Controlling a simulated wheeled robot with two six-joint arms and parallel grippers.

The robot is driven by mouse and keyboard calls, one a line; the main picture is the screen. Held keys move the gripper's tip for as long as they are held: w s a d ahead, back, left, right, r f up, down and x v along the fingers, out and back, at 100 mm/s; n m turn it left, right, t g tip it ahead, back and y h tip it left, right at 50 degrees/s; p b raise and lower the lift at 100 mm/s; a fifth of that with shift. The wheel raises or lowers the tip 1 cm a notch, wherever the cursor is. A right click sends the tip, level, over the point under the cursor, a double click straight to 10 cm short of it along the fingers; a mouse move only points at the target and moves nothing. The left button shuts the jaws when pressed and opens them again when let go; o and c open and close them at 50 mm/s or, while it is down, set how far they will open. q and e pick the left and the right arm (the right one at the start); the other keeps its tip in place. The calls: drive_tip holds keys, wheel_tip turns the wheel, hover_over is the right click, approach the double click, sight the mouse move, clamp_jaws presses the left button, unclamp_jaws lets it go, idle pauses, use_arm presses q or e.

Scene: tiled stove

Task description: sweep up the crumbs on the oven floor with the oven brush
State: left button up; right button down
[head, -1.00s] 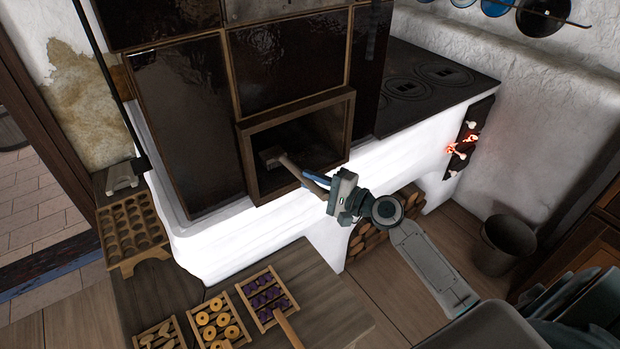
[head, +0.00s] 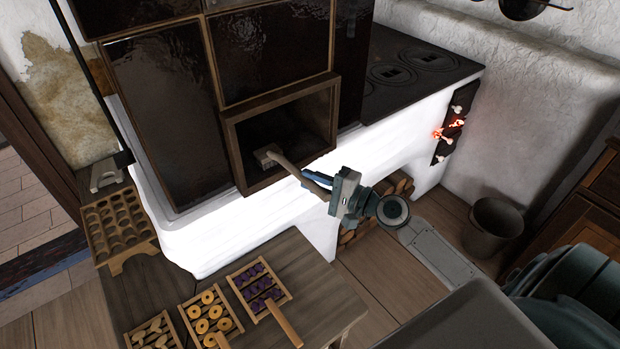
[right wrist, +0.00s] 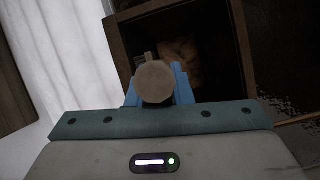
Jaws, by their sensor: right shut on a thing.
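The oven brush (head: 291,167) has a wooden handle and a paler head. My right gripper (head: 322,184) is shut on its handle, in front of the oven opening. The oven opening (head: 231,140) has a wooden-looking frame and a dark inside. In the right wrist view the round handle end (right wrist: 154,82) sits between the blue fingers, with the oven frame (right wrist: 243,60) behind. Crumbs cannot be made out in the dark oven. My left gripper is not in view.
Below, a wooden table (head: 318,290) holds trays of plums (head: 258,281), rings (head: 208,312) and other pieces. A tray with hollows (head: 120,226) stands at the left.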

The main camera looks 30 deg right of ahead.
wheel_tip(320, 180, up, 3)
drive_tip(key=shift+f+p, duration=0.2)
drive_tip(key=shift+p, duration=0.95)
